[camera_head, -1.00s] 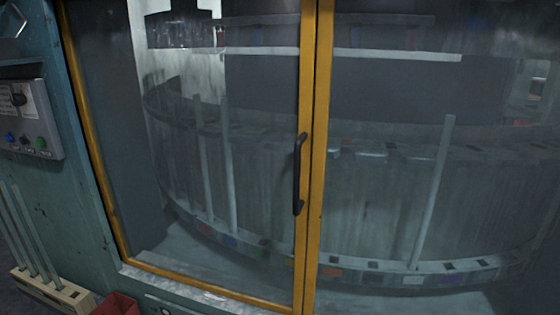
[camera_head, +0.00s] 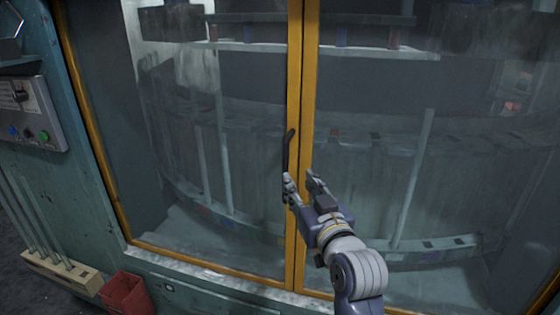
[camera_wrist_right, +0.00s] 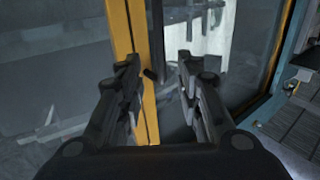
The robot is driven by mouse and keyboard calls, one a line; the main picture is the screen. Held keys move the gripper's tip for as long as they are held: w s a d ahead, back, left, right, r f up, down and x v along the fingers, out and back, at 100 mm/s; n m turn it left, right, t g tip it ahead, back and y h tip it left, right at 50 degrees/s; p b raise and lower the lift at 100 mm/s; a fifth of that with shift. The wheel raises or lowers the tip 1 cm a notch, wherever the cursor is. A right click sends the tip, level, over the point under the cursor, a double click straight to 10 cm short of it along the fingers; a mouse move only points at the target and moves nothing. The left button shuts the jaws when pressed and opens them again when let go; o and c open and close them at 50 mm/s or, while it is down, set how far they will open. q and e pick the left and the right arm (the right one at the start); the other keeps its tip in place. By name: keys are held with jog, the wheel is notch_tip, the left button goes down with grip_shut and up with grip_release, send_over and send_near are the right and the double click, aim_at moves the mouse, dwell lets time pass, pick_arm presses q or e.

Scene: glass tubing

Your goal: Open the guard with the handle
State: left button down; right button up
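The guard is a pair of glass panes in yellow frames (camera_head: 296,60), standing shut with the two middle posts side by side. Its black handle (camera_head: 290,150) is upright on the left pane's post. My right gripper (camera_head: 304,181) is open at the handle's lower end, and its left finger partly covers that end. In the right wrist view the fingers (camera_wrist_right: 156,62) are apart, with the dark handle (camera_wrist_right: 157,40) showing between and beyond them. I cannot tell whether a finger touches it. My left gripper is not in view.
A control box (camera_head: 32,115) with a knob and buttons is on the teal wall at left. Below stand a wooden block (camera_head: 60,272) holding glass rods and a red bin (camera_head: 126,294). Behind the glass is a curved rack (camera_head: 440,247) with upright tubes.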

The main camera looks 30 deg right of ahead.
aim_at(286, 165)
jog(key=b+x, duration=0.5)
jog(key=x, duration=0.6)
jog(key=shift+f+b, duration=0.1)
jog(key=shift+b, duration=0.3)
grip_shut()
